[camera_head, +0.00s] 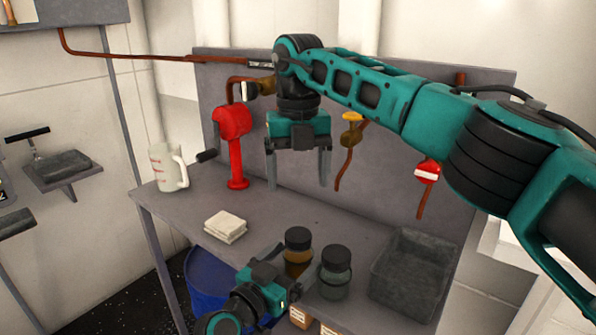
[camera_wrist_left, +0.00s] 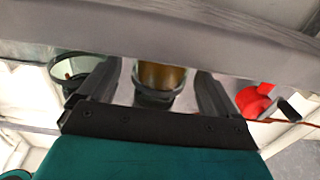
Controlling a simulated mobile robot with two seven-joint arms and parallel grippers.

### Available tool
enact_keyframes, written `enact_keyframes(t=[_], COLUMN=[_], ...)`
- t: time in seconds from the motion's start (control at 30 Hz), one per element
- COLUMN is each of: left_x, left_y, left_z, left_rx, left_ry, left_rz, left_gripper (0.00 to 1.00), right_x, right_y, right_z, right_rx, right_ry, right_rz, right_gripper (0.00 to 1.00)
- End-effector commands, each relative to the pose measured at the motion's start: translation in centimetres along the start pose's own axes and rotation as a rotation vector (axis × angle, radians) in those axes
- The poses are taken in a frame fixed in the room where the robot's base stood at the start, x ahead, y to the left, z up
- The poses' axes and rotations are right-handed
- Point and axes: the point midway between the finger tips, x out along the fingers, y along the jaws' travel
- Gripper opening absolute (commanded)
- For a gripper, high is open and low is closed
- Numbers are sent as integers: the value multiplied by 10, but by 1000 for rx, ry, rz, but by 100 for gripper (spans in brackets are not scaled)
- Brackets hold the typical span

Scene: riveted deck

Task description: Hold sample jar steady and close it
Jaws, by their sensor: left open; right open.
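An amber jar (camera_head: 297,257) with a dark lid (camera_head: 298,238) stands near the bench's front edge. A clear greenish jar (camera_head: 335,281) with a dark lid stands to its right. Both lids sit on their jars; how tight, I cannot tell. Which is the sample jar is not marked. My left gripper (camera_head: 291,270) is open at the front of the amber jar. In the left wrist view the amber jar (camera_wrist_left: 160,76) shows between the fingers; contact is unclear. The clear jar (camera_wrist_left: 72,68) is outside them. My right gripper (camera_head: 298,168) is open and empty, fingers down, above and behind the jars.
A grey bin (camera_head: 412,272) stands right of the jars on the bench (camera_head: 190,208). White cloths (camera_head: 225,226), a measuring jug (camera_head: 168,167) and a red fixture (camera_head: 236,150) are to the left. A back panel with pipes and valves rises behind. The bench middle is clear.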

Motion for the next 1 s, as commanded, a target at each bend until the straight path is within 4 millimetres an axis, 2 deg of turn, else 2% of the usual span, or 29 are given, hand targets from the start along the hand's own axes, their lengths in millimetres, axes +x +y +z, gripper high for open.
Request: enact_keyframes(t=[0.17, 0.4, 0.6, 0.73, 1.0], left_x=[-29, -83, -114, -123, -125], left_y=[0, 0, -1, 0, 0], left_z=[0, 1, 1, 1, 0], left_rx=[2, 2, 1, 1, 0], left_ry=[-4, -4, -3, -2, 0], left_rz=[-1, 0, -1, 0, 0], left_gripper=[92, 92, 92, 92, 92], right_x=[-5, -7, -7, -6, -7], right_y=[0, 0, 0, 0, 0], right_z=[0, 0, 0, 0, 0], right_rx=[0, 0, 0, 0, 0], right_ry=[0, 0, 0, 0, 0], right_rz=[0, 0, 0, 0, 0], right_gripper=[83, 83, 83, 83, 83])
